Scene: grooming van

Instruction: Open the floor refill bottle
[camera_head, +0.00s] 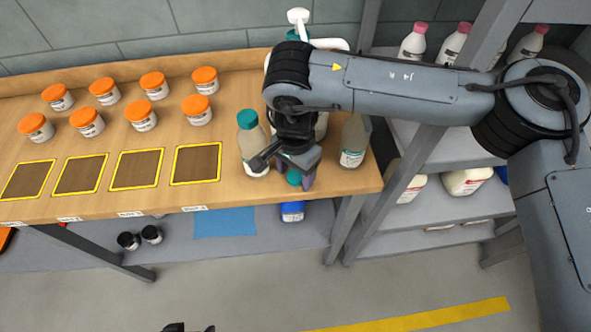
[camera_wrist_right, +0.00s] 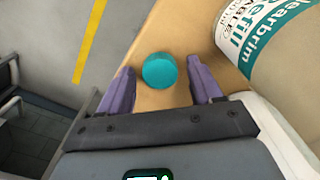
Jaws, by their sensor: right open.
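My right gripper (camera_head: 301,178) is over the table's near right end. Its purple fingers (camera_wrist_right: 159,88) are open, one on each side of a round teal cap (camera_wrist_right: 159,70), with a gap on both sides. The cap shows against bare wood, with no bottle body visible under it; it also shows in the head view (camera_head: 294,177). A beige bottle with a teal cap (camera_head: 252,145) stands left of the gripper. Another beige bottle (camera_head: 354,142) stands right of it and shows no teal cap. I cannot read which is the floor refill. Dark tips at the bottom edge, probably my left gripper (camera_head: 188,328), barely show.
Several orange-lidded jars (camera_head: 142,116) stand at the table's left, behind yellow-framed dark squares (camera_head: 195,164). A white pump-top bottle (camera_head: 298,17) stands behind my right wrist. A bottle labelled Refill (camera_wrist_right: 272,45) is close beside the right gripper. Shelves (camera_head: 437,211) stand at right.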

